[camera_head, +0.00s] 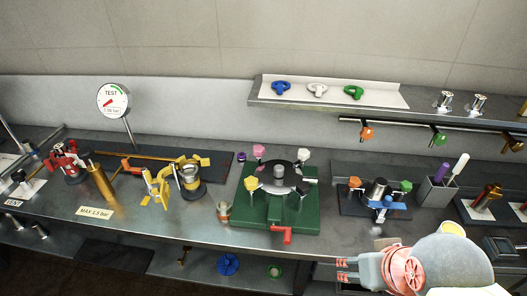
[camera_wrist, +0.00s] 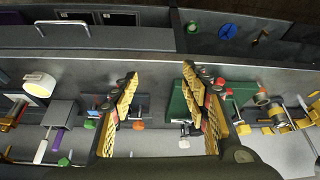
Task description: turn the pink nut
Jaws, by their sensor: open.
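The pink nut (camera_head: 259,151) is at the back left of the round dark disc (camera_head: 281,178) on the green fixture (camera_head: 249,215). A red handle (camera_head: 281,234) sticks out at the front. My gripper (camera_head: 342,268) is at the lower right in the head view, well apart from the pink nut. In the wrist view my gripper (camera_wrist: 158,76) is open and empty, its fingers spread wide. The green fixture is partly behind the right finger there; I cannot make out the pink nut.
A dark block with orange and green nuts and a blue part (camera_head: 384,204) stands right of the green fixture. A grey holder (camera_head: 437,191) is farther right. A shelf (camera_head: 330,95) with handles overhangs the back. Yellow and red valves (camera_head: 191,178) stand on the left.

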